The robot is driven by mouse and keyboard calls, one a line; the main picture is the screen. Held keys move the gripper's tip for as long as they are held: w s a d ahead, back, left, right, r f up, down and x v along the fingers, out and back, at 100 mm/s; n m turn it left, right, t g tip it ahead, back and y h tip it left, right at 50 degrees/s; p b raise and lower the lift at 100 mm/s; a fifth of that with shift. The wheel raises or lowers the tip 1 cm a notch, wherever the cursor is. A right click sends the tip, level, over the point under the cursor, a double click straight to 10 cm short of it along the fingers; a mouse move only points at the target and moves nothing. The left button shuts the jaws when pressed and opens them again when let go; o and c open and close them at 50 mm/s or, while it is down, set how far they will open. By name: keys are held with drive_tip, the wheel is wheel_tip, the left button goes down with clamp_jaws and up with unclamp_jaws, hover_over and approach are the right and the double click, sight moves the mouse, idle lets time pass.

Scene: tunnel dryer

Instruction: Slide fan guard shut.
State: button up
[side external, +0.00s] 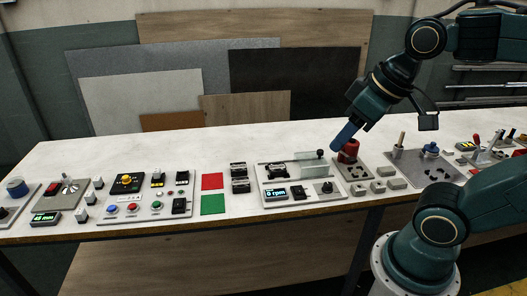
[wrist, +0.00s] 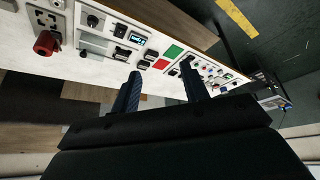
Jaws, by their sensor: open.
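The fan guard (side external: 308,167) looks like a clear sliding cover with a small black knob (side external: 320,154) at its right end. It sits at the right part of the grey fan panel (side external: 258,182). A dark fan-like part (side external: 277,171) shows uncovered to its left. My gripper (side external: 336,148) is open and empty, tilted down, above and a little right of the guard's knob in the picture. Both fingers show apart in the wrist view (wrist: 161,72). I see no contact with the guard.
A red knob (side external: 348,148) on a grey plate stands right beside my fingertips in the picture. The fan panel's front has a "0 rpm" display (side external: 275,193) and a dark dial (side external: 327,187). Black switches (side external: 239,178) and red and green squares (side external: 212,181) lie left.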

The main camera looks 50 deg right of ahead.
drive_tip(key=w+d+r+g, duration=0.1)
drive_tip(key=w+d+g, duration=0.1)
drive_tip(key=w+d, duration=0.55)
drive_tip(key=g, duration=0.3)
hover_over(320, 151)
wheel_tip(320, 151, down, 14)
drive_tip(key=shift+d, duration=0.15)
drive_tip(key=shift+f, duration=0.2)
wheel_tip(320, 151, down, 14)
drive_tip(key=shift+r, duration=0.25)
clamp_jaws()
